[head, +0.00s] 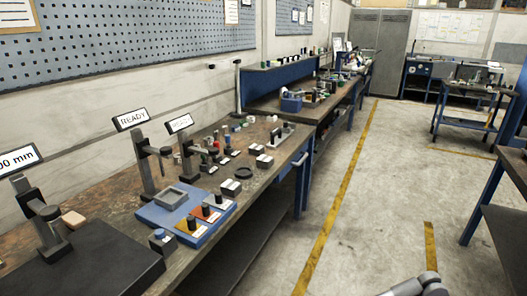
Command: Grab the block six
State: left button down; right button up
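Several small blocks lie on the workbench at the left of the head view. Among them are a pale-topped block (264,161) near the bench's front edge and another (256,149) just behind it. Their markings are too small to read, so I cannot tell which one is block six. Neither gripper can be made out. A light grey rounded part of mine shows at the bottom edge, right of centre, well away from the blocks.
A dark slab (90,265) is at the near left. Open floor (385,190) with yellow lines lies right of the bench.

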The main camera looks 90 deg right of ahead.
aim_at(255, 150)
jog(key=k+l+z, duration=0.1)
jog(key=z, duration=2.95)
jog(key=l, duration=0.1)
